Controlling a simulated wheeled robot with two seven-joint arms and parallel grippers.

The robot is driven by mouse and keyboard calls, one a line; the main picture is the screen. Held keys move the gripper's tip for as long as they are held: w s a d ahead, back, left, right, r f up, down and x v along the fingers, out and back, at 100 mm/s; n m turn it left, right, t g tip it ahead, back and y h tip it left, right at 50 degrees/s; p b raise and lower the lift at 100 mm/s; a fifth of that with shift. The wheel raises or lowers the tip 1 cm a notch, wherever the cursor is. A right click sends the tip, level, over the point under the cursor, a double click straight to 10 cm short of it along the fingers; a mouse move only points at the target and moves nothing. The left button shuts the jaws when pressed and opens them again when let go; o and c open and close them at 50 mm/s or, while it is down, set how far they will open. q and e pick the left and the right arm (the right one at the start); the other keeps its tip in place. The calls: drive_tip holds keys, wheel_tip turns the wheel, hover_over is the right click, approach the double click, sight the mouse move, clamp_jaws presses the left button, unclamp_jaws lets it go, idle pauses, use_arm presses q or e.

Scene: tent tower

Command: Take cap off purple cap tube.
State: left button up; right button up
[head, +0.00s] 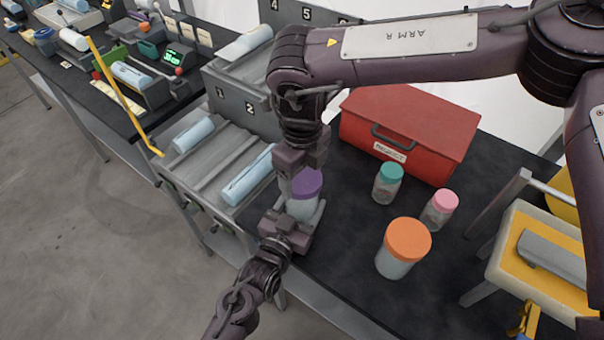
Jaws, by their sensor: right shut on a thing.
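The purple cap tube (301,208) is a clear, wide container standing near the front edge of the dark table. Its purple cap (308,184) is on top of it. My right gripper (303,176) comes down from above and is shut on the purple cap, hiding part of its far side. My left gripper (296,214) reaches in from the front, low down, with its fingers beside the tube's body. Whether the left fingers press on the tube cannot be made out.
An orange-capped jar (404,248), a teal-capped jar (387,184) and a pink-capped jar (439,209) stand to the right. A red toolbox (411,128) is behind. A grey rack with blue rolls (222,170) is close on the left. A yellow-topped stand (545,250) is at the right.

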sight(302, 178)
drive_tip(key=shift+r, duration=0.6)
drive_tip(key=shift+r, duration=2)
use_arm(q)
drive_tip(key=o, duration=1.4)
drive_tip(key=shift+o, duration=0.2)
